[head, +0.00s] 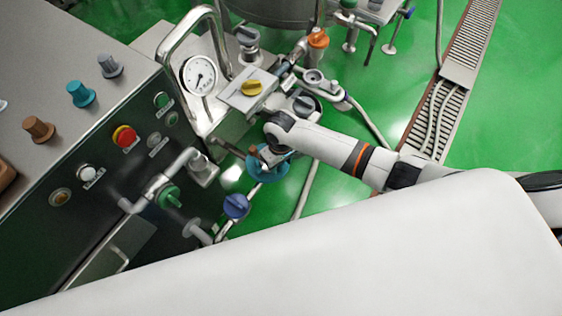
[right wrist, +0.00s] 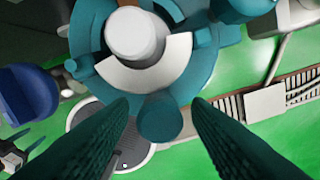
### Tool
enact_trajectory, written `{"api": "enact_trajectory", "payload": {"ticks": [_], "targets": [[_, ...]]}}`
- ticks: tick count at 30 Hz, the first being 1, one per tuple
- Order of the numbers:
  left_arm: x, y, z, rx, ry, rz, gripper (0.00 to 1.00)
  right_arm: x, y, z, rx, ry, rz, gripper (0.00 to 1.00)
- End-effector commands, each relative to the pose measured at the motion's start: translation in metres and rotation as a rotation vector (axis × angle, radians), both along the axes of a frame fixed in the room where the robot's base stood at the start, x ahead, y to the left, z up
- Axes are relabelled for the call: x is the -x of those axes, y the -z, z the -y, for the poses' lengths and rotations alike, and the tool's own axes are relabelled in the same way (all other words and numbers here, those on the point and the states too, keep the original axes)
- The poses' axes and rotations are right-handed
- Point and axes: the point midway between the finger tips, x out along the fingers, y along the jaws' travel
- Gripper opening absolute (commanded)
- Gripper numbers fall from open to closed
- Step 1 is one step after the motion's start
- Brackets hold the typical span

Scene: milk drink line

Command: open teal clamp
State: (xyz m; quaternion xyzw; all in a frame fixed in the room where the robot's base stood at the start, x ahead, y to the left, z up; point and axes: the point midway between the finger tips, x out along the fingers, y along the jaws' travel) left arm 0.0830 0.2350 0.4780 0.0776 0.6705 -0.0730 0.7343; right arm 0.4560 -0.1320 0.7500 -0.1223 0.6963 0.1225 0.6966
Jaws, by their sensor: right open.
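The teal clamp (head: 264,173) is a ring low on the pipework, right of the machine cabinet, partly covered by my right arm's end. In the right wrist view the teal clamp (right wrist: 88,35) fills the upper middle, around a white fitting with a round pale end. A round teal knob (right wrist: 160,118) sticks out from its lower edge. My right gripper (right wrist: 160,106) is open, with one dark ridged finger on each side of the knob. I see gaps between fingers and knob. In the head view my right gripper (head: 266,153) is just above the clamp. My left gripper is not in view.
A blue valve handle (head: 236,206) is close below the clamp. The cabinet (head: 60,150) with buttons stands left. Green floor (head: 350,195) lies right, with a drain grate (head: 470,45).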

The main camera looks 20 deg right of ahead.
Motion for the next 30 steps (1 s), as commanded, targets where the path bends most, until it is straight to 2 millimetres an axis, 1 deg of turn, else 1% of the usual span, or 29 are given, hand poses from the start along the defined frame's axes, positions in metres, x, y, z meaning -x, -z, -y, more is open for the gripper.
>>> {"api": "enact_trajectory", "payload": {"ticks": [8,11,15,16,17,25,30], "targets": [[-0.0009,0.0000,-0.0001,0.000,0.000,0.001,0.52,0.0002,0.0018,0.0001,0.000,-0.001,0.000,0.44],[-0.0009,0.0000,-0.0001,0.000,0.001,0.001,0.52,0.0002,0.0017,0.0001,0.000,-0.001,0.000,0.30],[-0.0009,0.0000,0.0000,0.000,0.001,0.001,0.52,0.0002,0.0016,0.0002,0.000,0.000,0.000,0.07],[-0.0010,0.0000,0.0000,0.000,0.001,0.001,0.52,0.0002,0.0016,0.0002,0.000,0.000,0.000,0.02],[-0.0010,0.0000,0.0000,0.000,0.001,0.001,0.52,0.0002,0.0016,0.0002,0.000,0.000,0.000,0.00],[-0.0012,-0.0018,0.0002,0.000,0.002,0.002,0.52,0.0004,0.0009,0.0000,0.000,0.009,-0.001,0.00],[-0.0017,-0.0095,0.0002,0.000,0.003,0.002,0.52,0.0019,-0.0006,-0.0006,0.001,0.055,-0.002,0.00]]}}
